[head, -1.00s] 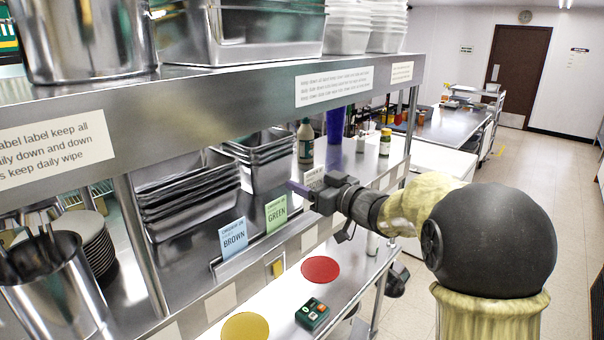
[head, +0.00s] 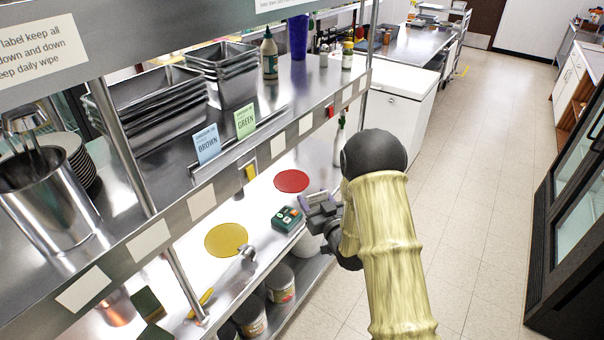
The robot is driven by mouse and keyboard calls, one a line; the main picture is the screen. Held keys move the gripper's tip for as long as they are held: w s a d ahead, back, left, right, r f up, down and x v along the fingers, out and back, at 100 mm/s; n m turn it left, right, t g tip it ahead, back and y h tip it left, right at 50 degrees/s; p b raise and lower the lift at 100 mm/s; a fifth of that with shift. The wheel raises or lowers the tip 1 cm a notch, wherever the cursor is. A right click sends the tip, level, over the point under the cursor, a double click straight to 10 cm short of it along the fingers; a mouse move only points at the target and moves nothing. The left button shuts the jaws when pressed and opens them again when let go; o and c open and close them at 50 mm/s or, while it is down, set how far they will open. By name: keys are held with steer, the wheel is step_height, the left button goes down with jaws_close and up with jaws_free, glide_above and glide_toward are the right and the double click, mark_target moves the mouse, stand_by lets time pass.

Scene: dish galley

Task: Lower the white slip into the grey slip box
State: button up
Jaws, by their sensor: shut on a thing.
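My gripper (head: 312,202) is low at the right end of the lower counter, just right of the green button box. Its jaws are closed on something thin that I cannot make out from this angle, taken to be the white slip. The slip's face is hidden or too small to see. I cannot pick out the grey slip box with certainty; my gripper and forearm cover the area right below and behind the hand.
The green button box (head: 287,219) sits close beside my gripper. A red disc (head: 291,181) and yellow disc (head: 226,240) lie on the lower counter. Open floor (head: 470,210) lies to the right.

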steer(key=s+d+f+m+h+b, duration=0.1)
steer(key=s+d+f+m+h, duration=0.1)
steer(key=f, duration=0.8)
steer(key=s+d+f+m+t+h, duration=0.1)
steer(key=s+d+f+m+h, duration=0.1)
steer(key=d+f, duration=0.4)
steer(key=shift+s+f+h+b, duration=0.4)
steer(key=shift+f+h, duration=0.8)
steer(key=shift+f, duration=0.65)
steer(key=shift+s, duration=0.1)
